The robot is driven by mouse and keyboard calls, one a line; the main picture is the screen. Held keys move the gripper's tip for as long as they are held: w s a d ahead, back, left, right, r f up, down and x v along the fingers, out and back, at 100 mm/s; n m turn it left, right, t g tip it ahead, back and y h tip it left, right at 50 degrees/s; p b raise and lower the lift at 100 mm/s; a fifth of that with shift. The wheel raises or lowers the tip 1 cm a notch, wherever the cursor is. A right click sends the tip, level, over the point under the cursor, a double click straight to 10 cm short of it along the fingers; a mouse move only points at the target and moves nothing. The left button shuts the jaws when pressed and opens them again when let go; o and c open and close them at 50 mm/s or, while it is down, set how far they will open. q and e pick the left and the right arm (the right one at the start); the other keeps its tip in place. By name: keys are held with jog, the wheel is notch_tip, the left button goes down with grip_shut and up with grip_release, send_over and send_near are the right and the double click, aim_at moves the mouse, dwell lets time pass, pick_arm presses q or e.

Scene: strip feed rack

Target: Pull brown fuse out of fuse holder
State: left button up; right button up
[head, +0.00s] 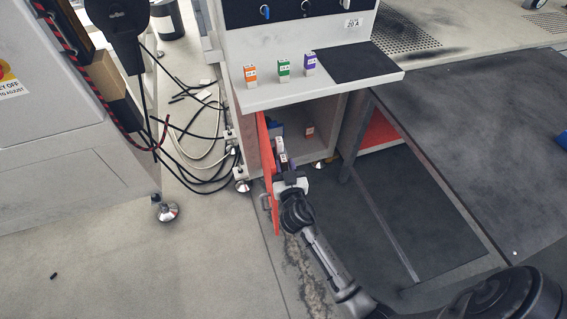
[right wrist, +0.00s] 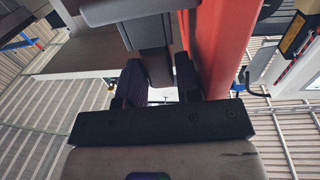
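My right gripper (head: 288,178) reaches into the low open cabinet, beside its orange-red door. Just ahead of its fingertips are small white-labelled pieces (head: 281,146); I cannot make out a brown body there or tell fuse from holder. In the right wrist view, the two dark fingers of my right gripper (right wrist: 160,85) stand on either side of a grey block (right wrist: 154,62). The gap is narrow, and I cannot tell whether they press on it. A small orange-brown piece (head: 310,131) shows inside the cabinet on the right. My left gripper is out of view.
The orange-red door (head: 268,165) stands open close on the left of my right gripper. A white shelf (head: 350,85) above bears an orange fuse (head: 250,74), a green fuse (head: 283,68) and a purple fuse (head: 310,64). Loose cables (head: 200,150) lie on the floor to the left.

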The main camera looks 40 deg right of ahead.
aim_at(285, 158)
jog(key=shift+w, duration=0.1)
jog(key=shift+c, duration=0.3)
jog(key=c, duration=0.5)
jog(key=shift+r, duration=0.1)
jog(key=shift+r+p, duration=0.3)
notch_tip(285, 158, up, 3)
jog(key=shift+r+p, duration=0.2)
jog(key=shift+p, duration=0.95)
jog(key=shift+s+d+r+p, duration=0.8)
jog(key=shift+s+r+p, duration=0.65)
jog(key=shift+s+r, duration=0.25)
jog(key=shift+s+d+r+p, duration=0.8)
jog(key=shift+s+r+p, duration=0.7)
jog(key=shift+s, duration=0.35)
jog(key=shift+s+d+r+p, duration=0.8)
jog(key=shift+s+r+p, duration=0.6)
jog(key=shift+s+r, duration=0.35)
